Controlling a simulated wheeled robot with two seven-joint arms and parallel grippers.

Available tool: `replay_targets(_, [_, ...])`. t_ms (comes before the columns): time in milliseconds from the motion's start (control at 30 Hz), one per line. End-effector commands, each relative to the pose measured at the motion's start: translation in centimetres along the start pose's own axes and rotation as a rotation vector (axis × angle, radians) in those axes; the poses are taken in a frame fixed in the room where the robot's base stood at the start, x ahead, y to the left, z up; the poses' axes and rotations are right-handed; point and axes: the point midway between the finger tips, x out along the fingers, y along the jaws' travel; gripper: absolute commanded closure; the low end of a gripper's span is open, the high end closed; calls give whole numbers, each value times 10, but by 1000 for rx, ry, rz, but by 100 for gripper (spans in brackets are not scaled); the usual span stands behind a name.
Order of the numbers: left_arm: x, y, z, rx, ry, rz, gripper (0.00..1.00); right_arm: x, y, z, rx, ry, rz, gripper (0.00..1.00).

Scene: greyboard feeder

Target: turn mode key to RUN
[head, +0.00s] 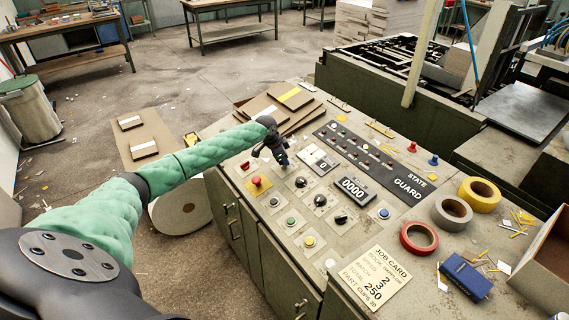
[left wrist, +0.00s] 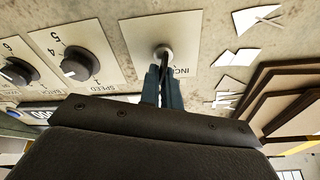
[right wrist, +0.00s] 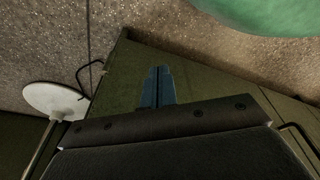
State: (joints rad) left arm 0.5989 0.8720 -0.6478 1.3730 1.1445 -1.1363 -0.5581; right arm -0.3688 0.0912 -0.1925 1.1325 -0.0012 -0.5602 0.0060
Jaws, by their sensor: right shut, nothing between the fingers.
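A black switch (head: 341,218), possibly the mode key, sits on the sloping panel in line with two black knobs; its label is not readable. My left gripper (head: 282,157) is over the upper left of the panel, away from that switch. In the left wrist view its blue fingers (left wrist: 163,88) are close together around the thin stem of a lever (left wrist: 163,53) on a plate marked INCH. The fingertips partly hide the lever. My right gripper shows only in the right wrist view, with its fingers (right wrist: 158,86) shut and empty above a green cabinet surface (right wrist: 115,80).
The SPEED knob (left wrist: 77,64) and BATCH knob (left wrist: 15,73) are beside the INCH plate. A counter (head: 353,190), red mushroom button (head: 257,182), tape rolls (head: 419,237) and job card (head: 376,279) crowd the panel. Brown boards (head: 275,108) lie at its far left corner.

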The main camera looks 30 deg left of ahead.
Motion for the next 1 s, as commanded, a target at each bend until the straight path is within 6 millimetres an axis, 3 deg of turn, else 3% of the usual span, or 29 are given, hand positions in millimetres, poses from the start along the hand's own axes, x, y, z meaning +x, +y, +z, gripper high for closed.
replay_targets(367, [-1, 0, 1, 154, -1, 26, 100, -18, -8, -20, 9, -14, -9, 100])
replay_targets(900, [-2, 0, 1, 179, -1, 30, 100, -22, -8, -23, 10, -15, -10, 100])
replay_targets(1000, [-2, 0, 1, 178, -1, 30, 78, -21, -7, -24, 10, -15, -9, 100])
